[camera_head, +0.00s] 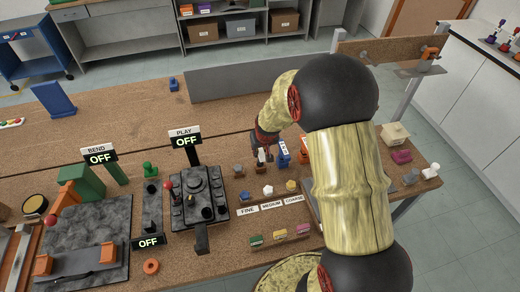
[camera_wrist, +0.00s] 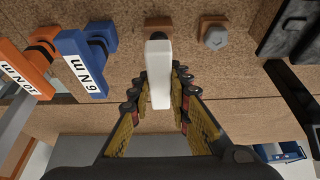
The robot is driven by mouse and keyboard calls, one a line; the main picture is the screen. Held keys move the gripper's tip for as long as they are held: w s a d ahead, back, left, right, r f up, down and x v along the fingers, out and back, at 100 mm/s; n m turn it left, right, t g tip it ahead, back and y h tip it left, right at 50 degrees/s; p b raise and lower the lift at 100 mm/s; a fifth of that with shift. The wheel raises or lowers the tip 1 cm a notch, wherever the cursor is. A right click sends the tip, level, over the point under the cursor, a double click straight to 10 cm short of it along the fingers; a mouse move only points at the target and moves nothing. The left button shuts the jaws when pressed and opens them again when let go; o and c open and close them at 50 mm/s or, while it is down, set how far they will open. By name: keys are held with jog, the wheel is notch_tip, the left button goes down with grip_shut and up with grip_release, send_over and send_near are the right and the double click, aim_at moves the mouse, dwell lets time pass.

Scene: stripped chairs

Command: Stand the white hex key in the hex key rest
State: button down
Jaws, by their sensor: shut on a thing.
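My gripper (camera_wrist: 158,95) is shut on the white hex key (camera_wrist: 158,75), which shows as a pale upright bar between the fingers in the wrist view. In the head view my gripper (camera_head: 262,150) is low over the bench, left of the blue tool, and the key is hard to make out there. A small brown block (camera_wrist: 158,21) with a dark top lies just beyond the key's end in the wrist view and is partly hidden by it. It may be the hex key rest; I cannot tell whether the key touches it.
A brown block with a grey hex piece (camera_wrist: 214,36) stands to the right in the wrist view. A blue tool (camera_wrist: 80,65) and an orange tool (camera_wrist: 28,62) stand close on the left. A dark machine (camera_head: 200,198) is left of my gripper in the head view.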

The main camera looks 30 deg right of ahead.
jog(key=shift+f+b, duration=0.8)
jog(key=shift+f, duration=0.4)
jog(key=c, duration=1.6)
grip_release()
jog(key=v, duration=1.2)
jog(key=s+a+g+y, duration=0.15)
jog(key=s+a, duration=0.25)
jog(key=s, duration=0.6)
jog(key=shift+s+a+r+n+t+b, duration=0.4)
jog(key=shift+s+a+r+n+b, duration=0.25)
jog(key=shift+s+a+r, duration=1.4)
jog(key=shift+s+a+r+n+t+b, duration=0.45)
jog(key=shift+s+a+r+b, duration=0.25)
jog(key=shift+s+a+r, duration=1.3)
jog(key=shift+s+a+r+n+t+b, duration=0.6)
jog(key=shift+s+a+r, duration=0.85)
jog(key=shift+s+r, duration=1.15)
